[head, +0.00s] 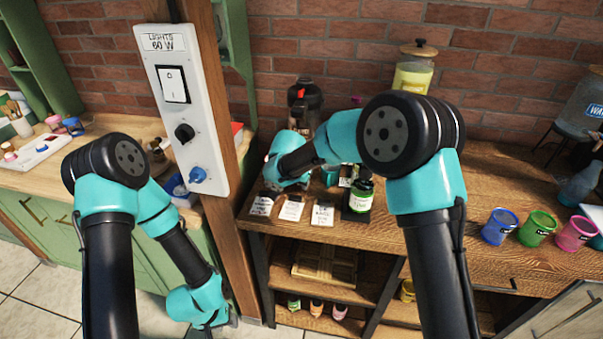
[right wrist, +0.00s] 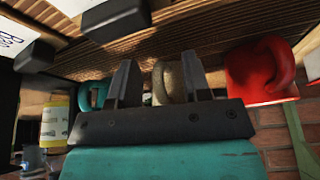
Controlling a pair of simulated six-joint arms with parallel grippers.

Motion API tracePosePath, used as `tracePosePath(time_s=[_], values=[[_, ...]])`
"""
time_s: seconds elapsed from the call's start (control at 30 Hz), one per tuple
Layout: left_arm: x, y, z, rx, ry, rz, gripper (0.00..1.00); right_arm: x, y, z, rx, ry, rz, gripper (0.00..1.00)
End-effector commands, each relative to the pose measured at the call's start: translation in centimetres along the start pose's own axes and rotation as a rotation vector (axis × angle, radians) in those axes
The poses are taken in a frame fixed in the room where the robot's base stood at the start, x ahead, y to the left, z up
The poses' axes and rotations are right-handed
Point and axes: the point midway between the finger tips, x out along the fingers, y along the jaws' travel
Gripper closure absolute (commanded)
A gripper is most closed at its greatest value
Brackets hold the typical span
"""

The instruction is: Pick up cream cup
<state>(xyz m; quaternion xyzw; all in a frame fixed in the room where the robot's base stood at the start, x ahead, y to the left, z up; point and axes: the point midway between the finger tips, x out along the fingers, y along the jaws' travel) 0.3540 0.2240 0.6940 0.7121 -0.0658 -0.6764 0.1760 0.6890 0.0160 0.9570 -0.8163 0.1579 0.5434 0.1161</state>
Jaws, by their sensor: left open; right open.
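The cream cup (right wrist: 172,82) shows in the right wrist view between the two fingers of my right gripper (right wrist: 158,60). The fingers are apart, and I cannot tell whether they touch the cup. I cannot make out the cream cup in the head view, where my right wrist covers that part of the table. My left gripper (head: 211,325) hangs low at the bottom of the head view, far from the cups, and little of it shows.
In the right wrist view a teal cup (right wrist: 88,96) and a red cup (right wrist: 262,72) flank the cream one closely. Blue (head: 500,227), green (head: 537,227) and pink (head: 575,233) buckets stand right.

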Motion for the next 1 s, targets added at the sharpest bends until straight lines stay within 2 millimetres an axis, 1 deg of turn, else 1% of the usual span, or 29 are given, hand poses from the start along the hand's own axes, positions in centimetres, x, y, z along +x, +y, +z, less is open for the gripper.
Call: tracePosePath(time_s=[0.3,0.37,0.77,1.0], values=[[0.00,0.00,0.00,0.000,0.000,0.000,0.57,-0.04,0.00,-0.01,0.000,0.000,0.000,0.56],[0.00,0.00,0.00,0.000,0.000,0.000,0.57,-0.04,0.00,-0.01,0.000,0.000,0.000,0.61],[0.00,0.00,0.00,0.000,0.000,0.000,0.57,-0.04,0.01,-0.01,0.000,0.000,0.000,0.99],[0.00,0.00,0.00,0.000,0.000,0.000,0.57,-0.04,0.01,0.00,0.000,0.000,0.000,1.00]])
